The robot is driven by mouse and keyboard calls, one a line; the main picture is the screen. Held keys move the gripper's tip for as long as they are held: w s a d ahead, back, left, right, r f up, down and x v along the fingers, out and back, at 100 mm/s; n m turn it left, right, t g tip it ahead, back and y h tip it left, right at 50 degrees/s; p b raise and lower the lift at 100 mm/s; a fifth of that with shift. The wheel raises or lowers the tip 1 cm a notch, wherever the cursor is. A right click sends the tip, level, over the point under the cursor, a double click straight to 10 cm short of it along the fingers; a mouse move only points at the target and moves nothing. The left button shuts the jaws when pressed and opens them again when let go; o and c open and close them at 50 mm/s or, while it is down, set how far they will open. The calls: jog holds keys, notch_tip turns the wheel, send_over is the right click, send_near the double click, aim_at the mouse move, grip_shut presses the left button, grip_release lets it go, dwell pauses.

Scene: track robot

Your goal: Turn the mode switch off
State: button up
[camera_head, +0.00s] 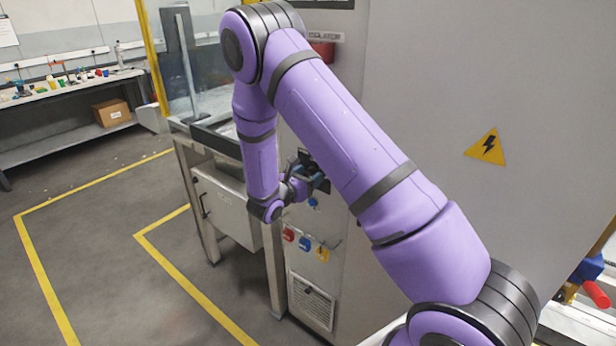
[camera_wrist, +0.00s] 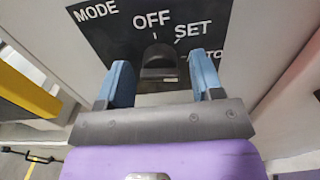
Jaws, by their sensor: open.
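The mode switch (camera_wrist: 158,62) is a dark knob on a black label plate (camera_wrist: 108,38) printed MODE, OFF, SET and a partly hidden word ending in TO. In the wrist view my gripper (camera_wrist: 163,74) is open, with one blue finger to the left of the knob and one to the right. Gaps show between the fingers and the knob. The knob sits below the OFF mark; I cannot tell which mark it points to. In the head view my gripper (camera_head: 314,174) is at the cabinet front, and the switch itself cannot be made out behind it.
Below my gripper, red, blue and yellow connectors (camera_head: 305,243) stick out above a vent grille (camera_head: 311,301). A grey cabinet (camera_head: 440,90) with a yellow warning sign (camera_head: 486,147) stands at right. A metal-framed bench (camera_head: 195,160) is at left. Floor beyond is clear.

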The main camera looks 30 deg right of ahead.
jog(key=c, duration=0.8)
jog(key=shift+c, duration=0.2)
jog(key=shift+n, duration=0.3)
jog(key=n, duration=0.4)
jog(key=shift+n, duration=0.3)
jog(key=n, duration=0.4)
jog(key=shift+n, duration=0.3)
jog(key=n, duration=0.5)
jog(key=shift+r+n, duration=0.1)
jog(key=shift+n, duration=2.4)
